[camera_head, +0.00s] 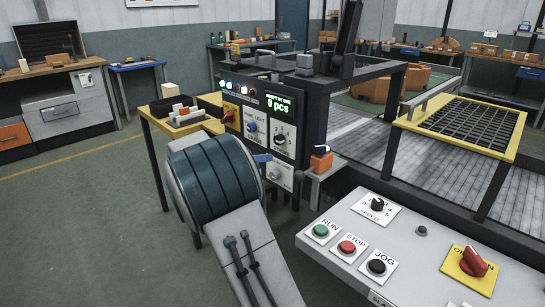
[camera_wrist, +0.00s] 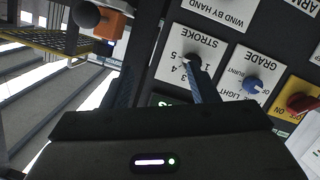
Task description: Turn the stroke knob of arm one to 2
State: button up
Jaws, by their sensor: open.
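The stroke knob (camera_wrist: 193,61) is a small black knob on a white plate marked STROKE, upside down in the wrist view. The numbers 3, 4 and 5 show on its left; the rest of the scale is partly hidden, and I cannot tell which number it points to. In the head view the knob (camera_head: 281,139) is on the dark panel's right side. My gripper (camera_wrist: 157,78) is open. Its right finger crosses the plate close to the knob; contact is unclear. The left finger is apart from it. In the head view one blue finger (camera_head: 262,157) shows just below the plates.
A blue grade knob (camera_wrist: 253,86) sits beside the stroke plate, with a red switch (camera_wrist: 301,102) farther right. A wind-by-hand plate (camera_wrist: 222,12) is adjacent. An orange block with a dark round knob (camera_head: 321,158) stands right of the panel. A grey control desk (camera_head: 335,232) fills the front right.

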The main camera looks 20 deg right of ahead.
aim_at(277, 141)
jog(key=w+a+f+t+h+b, duration=0.1)
jog(key=w+a+t+h+b, duration=0.15)
jog(key=w, duration=0.35)
jog(key=shift+m, duration=0.4)
jog(key=x, duration=0.4)
jog(key=p+x, duration=0.1)
jog(key=x, duration=0.8)
jog(key=shift+s+d+f, duration=0.2)
jog(key=shift+s+f, duration=0.05)
jog(key=shift+f, duration=0.1)
jog(key=c, duration=1)
jog(key=shift+o, duration=0.2)
